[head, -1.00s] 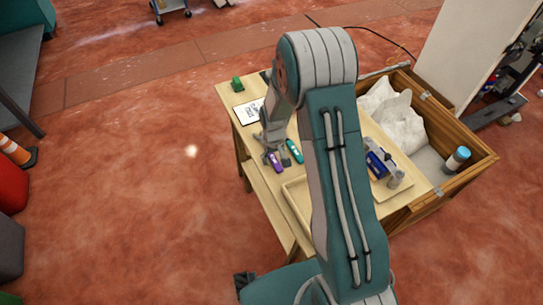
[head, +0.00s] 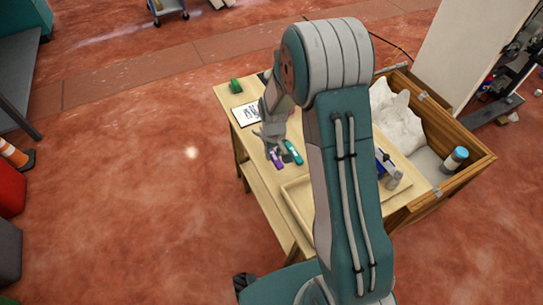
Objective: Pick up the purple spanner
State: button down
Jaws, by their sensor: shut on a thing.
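The purple spanner (head: 276,161) is a small purple piece near the left edge of the wooden table (head: 262,190). My gripper (head: 272,148) is at it, pointing down, with its fingers shut on the spanner. The fingers hide part of the spanner. I cannot tell whether the spanner still touches the table. A teal tool (head: 293,152) lies just right of the gripper.
A wooden crate (head: 462,177) on the right holds a white bag (head: 397,118) and a blue-capped bottle (head: 455,159). My arm hides the table's middle.

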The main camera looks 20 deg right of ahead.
jog(key=s+r, duration=0.2)
jog(key=r, duration=0.1)
jog(key=s+r, duration=0.2)
jog(key=shift+s+d, duration=0.1)
jog(key=shift+d, duration=0.3)
jog(key=s+d+r, duration=0.1)
jog(key=s+r, duration=0.2)
jog(key=s, duration=0.5)
jog(key=shift+s+d+r, duration=0.2)
jog(key=shift+s+r, duration=0.05)
jog(key=shift+r, duration=0.1)
